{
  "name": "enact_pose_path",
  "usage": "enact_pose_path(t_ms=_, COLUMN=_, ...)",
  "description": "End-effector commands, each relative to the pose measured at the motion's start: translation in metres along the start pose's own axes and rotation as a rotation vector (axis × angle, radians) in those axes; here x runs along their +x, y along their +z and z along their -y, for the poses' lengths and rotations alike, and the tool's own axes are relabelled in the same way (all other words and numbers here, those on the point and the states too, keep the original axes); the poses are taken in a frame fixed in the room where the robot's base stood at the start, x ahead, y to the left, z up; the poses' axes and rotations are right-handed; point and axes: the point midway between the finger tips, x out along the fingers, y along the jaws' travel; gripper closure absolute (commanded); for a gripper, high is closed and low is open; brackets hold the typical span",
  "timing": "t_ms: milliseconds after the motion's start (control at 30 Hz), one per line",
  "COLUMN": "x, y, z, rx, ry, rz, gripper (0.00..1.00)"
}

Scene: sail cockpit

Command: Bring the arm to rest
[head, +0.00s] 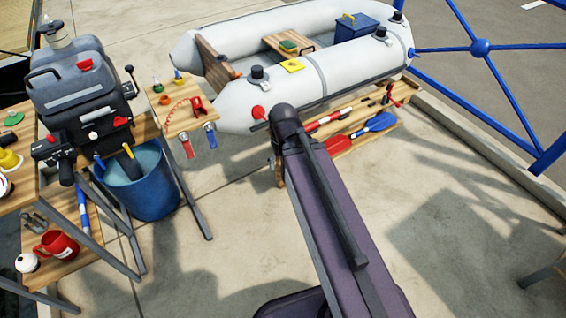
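My arm reaches up from the bottom of the head view to a dark rounded joint in front of the inflatable boat. What lies beyond that joint is hidden behind the arm, and I do not see my gripper or its fingers. I cannot tell whether it holds anything. The arm link covers part of the low bench and the floor behind it.
A grey inflatable boat (345,78) lies behind the arm. A low wooden bench with red and blue paddles (375,123) is beside it. An outboard motor (78,90), a blue bucket (150,190) and a small wooden table (176,121) stand left. Floor at right is clear.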

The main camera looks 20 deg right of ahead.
Motion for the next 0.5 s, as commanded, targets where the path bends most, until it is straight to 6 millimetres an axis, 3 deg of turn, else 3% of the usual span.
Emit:
enact_pose_path(t_ms=300, x=0.0, y=0.0, z=0.0, rx=0.0, ry=0.0, rz=-0.001, gripper=0.15)
enact_pose_path(t_ms=500, x=-0.012, y=0.0, z=0.0, rx=-0.001, ry=-0.001, rz=-0.001, gripper=0.15)
